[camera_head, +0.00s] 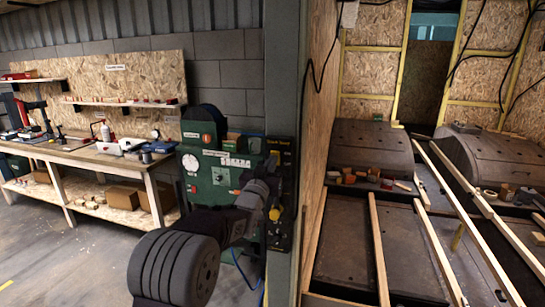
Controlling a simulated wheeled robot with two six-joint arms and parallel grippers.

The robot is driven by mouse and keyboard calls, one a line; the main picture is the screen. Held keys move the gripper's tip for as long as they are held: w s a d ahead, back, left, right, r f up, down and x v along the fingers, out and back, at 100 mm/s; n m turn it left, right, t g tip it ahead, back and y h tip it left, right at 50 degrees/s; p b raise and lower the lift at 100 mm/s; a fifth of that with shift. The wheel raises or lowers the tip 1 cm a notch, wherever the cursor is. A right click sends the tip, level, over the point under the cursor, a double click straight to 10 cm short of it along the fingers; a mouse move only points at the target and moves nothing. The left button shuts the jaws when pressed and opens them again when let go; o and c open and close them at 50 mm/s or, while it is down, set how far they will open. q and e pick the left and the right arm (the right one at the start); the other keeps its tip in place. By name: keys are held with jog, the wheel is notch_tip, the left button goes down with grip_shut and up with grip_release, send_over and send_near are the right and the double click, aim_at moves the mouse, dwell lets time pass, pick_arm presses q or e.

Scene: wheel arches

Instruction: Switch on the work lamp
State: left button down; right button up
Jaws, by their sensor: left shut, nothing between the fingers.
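A narrow dark panel (283,232) is fixed upright on the grey post in the middle of the head view. It carries a small label (279,142) at its top, too small to read surely, and a yellow part (275,213) lower down. My left arm reaches up from the bottom, and my left gripper (270,168) is in front of the panel's upper part, shut and empty. It hides part of the panel, and I cannot tell whether it touches it. No lit lamp is seen. My right gripper is not in view.
A green machine (206,160) with dials stands left of the post. A workbench (80,153) with tools runs along the left wall. On the right, wheel arches (370,145) and long wooden battens (378,240) lie on a dark floor.

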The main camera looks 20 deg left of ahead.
pick_arm(q)
jog(key=shift+w, duration=0.4)
jog(key=shift+r, duration=0.1)
